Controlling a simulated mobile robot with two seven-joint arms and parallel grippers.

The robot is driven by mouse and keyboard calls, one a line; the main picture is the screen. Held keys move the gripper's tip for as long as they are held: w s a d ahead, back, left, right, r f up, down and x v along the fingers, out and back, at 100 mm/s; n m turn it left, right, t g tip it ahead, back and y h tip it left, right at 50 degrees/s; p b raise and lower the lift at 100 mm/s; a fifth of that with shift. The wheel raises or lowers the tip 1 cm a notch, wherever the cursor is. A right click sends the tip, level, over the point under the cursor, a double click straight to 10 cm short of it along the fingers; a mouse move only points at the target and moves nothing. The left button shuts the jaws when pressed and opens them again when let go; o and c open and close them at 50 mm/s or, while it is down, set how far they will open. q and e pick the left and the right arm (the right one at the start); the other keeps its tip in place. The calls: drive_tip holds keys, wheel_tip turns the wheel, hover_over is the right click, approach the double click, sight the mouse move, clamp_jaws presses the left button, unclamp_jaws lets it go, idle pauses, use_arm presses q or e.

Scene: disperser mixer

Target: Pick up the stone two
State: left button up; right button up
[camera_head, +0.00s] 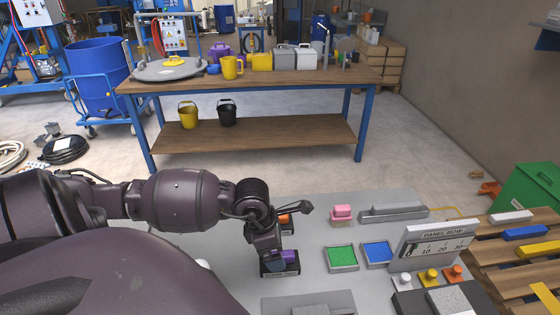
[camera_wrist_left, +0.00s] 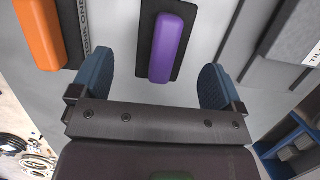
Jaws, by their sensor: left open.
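A purple block (camera_wrist_left: 170,48), which I take to be stone two, lies on a black pad (camera_wrist_left: 146,65) in the left wrist view. An orange block (camera_wrist_left: 40,32) lies to its left on another black pad, with lettering partly readable as "...TONE ONE" beside it. My left gripper (camera_wrist_left: 155,75) is open, with a blue finger on each side of the purple block and visible gaps; contact does not show. In the head view the left gripper (camera_head: 276,258) points down at the purple block (camera_head: 291,256), partly hiding it. The orange block (camera_head: 285,219) shows behind. My right gripper is out of view.
The grey table (camera_head: 310,235) also holds a pink block (camera_head: 342,212), a green tray (camera_head: 342,257), a blue tray (camera_head: 378,252) and an upright panel box (camera_head: 430,243). A wooden workbench (camera_head: 255,83) stands beyond, across open floor.

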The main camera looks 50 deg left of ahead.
sight(282, 253)
use_arm(q)
drive_tip(key=shift+d+x, duration=0.1)
drive_tip(key=shift+x, duration=1.25)
drive_tip(key=shift+d+x, duration=0.15)
drive_tip(key=shift+x, duration=1.15)
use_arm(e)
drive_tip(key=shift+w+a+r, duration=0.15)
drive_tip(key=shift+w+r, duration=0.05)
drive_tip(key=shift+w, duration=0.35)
use_arm(q)
drive_tip(key=c, duration=1.2)
drive_tip(key=shift+r, duration=0.5)
wheel_tip(282, 253, up, 9)
drive_tip(key=shift+r+p, duration=0.2)
drive_tip(key=shift+p, duration=0.2)
wheel_tip(282, 253, up, 10)
drive_tip(key=shift+f+p, duration=0.15)
drive_tip(key=shift+p, duration=0.15)
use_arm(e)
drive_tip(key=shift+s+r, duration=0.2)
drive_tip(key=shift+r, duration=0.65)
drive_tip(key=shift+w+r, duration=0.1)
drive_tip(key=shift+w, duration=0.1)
